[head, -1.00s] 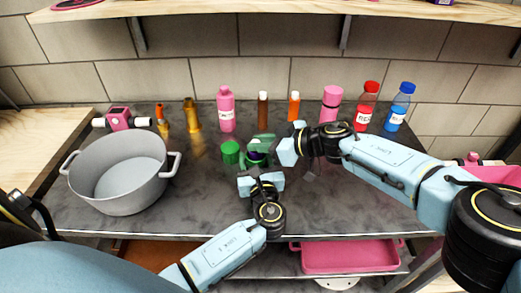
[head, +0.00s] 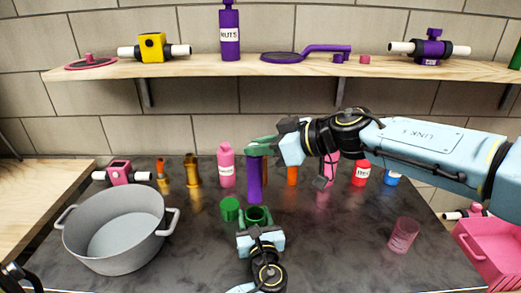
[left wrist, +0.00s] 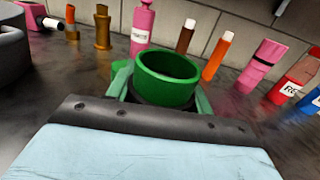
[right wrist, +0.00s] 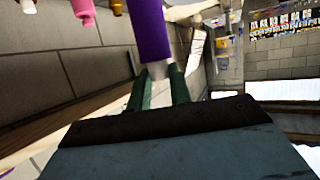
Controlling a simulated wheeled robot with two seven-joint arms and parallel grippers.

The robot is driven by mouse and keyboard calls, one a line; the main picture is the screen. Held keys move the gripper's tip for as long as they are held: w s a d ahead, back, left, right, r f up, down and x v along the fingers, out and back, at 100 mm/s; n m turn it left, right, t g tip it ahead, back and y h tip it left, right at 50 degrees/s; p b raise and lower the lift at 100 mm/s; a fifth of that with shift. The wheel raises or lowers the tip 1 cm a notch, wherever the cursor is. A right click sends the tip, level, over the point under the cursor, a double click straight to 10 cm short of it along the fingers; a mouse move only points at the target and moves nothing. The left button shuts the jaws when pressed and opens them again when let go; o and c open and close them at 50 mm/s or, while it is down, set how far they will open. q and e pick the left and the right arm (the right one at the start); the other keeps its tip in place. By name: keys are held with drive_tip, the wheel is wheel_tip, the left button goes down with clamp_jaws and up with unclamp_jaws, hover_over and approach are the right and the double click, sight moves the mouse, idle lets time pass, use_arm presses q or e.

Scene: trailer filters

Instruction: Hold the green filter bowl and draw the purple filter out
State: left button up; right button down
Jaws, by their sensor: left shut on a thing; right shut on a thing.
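The green filter bowl (head: 257,214) stands upright on the dark worktop; it also shows in the left wrist view (left wrist: 168,78), its inside looking empty. My left gripper (head: 258,226) is shut on the bowl, a green finger on each side. The purple filter (head: 254,182) hangs upright above the bowl, held near its top. My right gripper (head: 264,146) is shut on it. In the right wrist view the purple filter (right wrist: 148,32) runs up from the fingers, its pale end at them. No purple shows in the left wrist view, so the filter is clear of the bowl.
A green cap-like piece (head: 230,209) stands just left of the bowl. A big grey pot (head: 118,235) is further left. Bottles and small cylinders line the back, including a pink bottle (head: 226,167). A pink cup (head: 403,236) stands right. A wooden shelf (head: 210,68) runs above.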

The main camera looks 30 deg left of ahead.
use_arm(q)
drive_tip(key=o, duration=1.1)
drive_tip(key=v, duration=1.2)
